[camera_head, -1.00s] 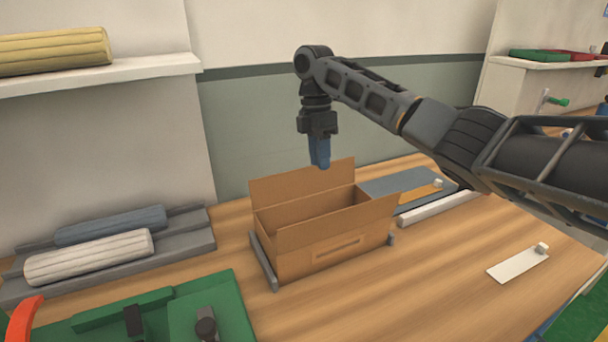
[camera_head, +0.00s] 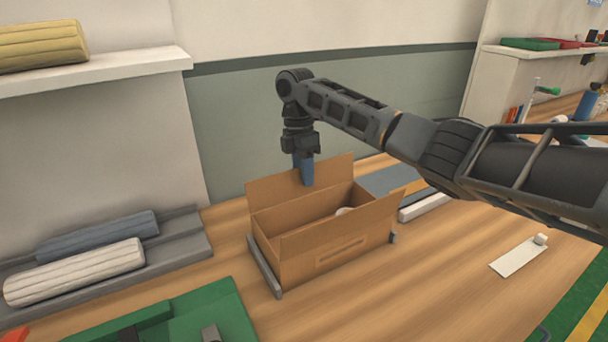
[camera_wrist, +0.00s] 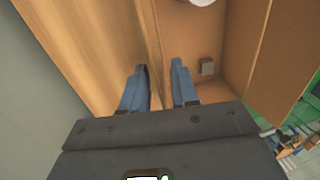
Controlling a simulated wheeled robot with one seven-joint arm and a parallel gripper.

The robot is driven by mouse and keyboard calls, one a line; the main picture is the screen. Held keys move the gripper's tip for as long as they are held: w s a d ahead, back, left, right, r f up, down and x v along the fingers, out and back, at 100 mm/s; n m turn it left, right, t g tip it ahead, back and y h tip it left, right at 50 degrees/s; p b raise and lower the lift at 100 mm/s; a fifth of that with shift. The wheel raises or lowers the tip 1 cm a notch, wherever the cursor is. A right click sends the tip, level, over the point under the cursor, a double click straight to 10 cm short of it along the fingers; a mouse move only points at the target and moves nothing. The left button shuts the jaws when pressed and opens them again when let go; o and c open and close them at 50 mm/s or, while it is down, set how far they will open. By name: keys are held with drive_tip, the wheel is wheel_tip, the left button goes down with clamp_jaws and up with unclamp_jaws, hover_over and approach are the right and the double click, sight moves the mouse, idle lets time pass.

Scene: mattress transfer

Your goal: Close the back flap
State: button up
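The open cardboard box (camera_head: 337,247) stands on the table with its back flap (camera_head: 265,190) raised along the far side. The front flap is also up, facing the camera. My gripper (camera_head: 304,184) points down at the back flap, its blue fingertips below the flap's top edge. In the wrist view, the two fingers of my gripper (camera_wrist: 160,88) are apart, with a brown edge line running between them. I cannot tell whether either finger touches the flap. A white round item (camera_head: 343,211) lies inside the box, and it also shows in the wrist view (camera_wrist: 201,2).
Grey rails (camera_head: 264,267) flank the box. A grey tray (camera_head: 185,245) with a blue and a white roll (camera_head: 75,272) is at left. A green board (camera_head: 205,310) lies in front. A white plate (camera_head: 518,257) is at right. The wall stands close behind.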

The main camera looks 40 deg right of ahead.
drive_tip(key=shift+s+f, duration=0.1)
drive_tip(key=shift+f, duration=0.4)
clamp_jaws()
idle(1.2)
